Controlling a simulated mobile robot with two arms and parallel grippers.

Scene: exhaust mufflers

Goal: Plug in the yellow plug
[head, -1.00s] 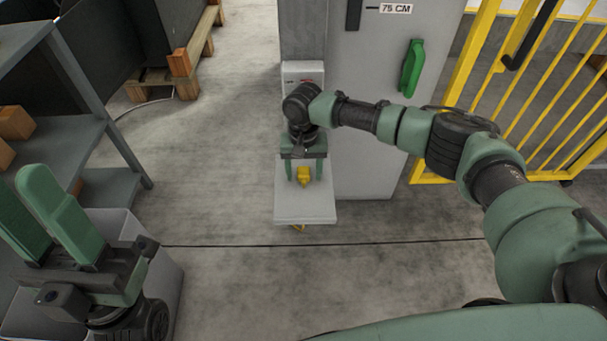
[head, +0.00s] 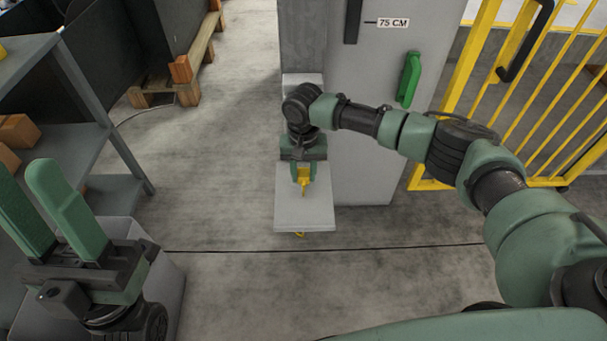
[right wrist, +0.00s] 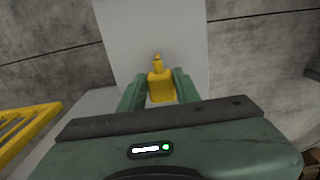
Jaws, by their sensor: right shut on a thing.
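The yellow plug (head: 304,186) is between the fingers of my right gripper (head: 303,174), just over a small light grey shelf (head: 304,217). In the right wrist view the plug (right wrist: 160,87) sits between both green fingers of the right gripper (right wrist: 160,92), its narrow end pointing away from the palm. My right gripper is shut on it. A bit of yellow shows below the shelf's front edge. No socket is clear to see; my right wrist covers much of the pale box on the post behind. My left gripper (head: 58,215) is open and empty at the lower left.
A grey cabinet (head: 365,130) with a green handle (head: 409,79) stands right behind my right arm. A yellow barrier (head: 440,130) is further right. A metal rack (head: 95,100) with boxes and a grey bin (head: 165,285) are at the left. The middle floor is clear.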

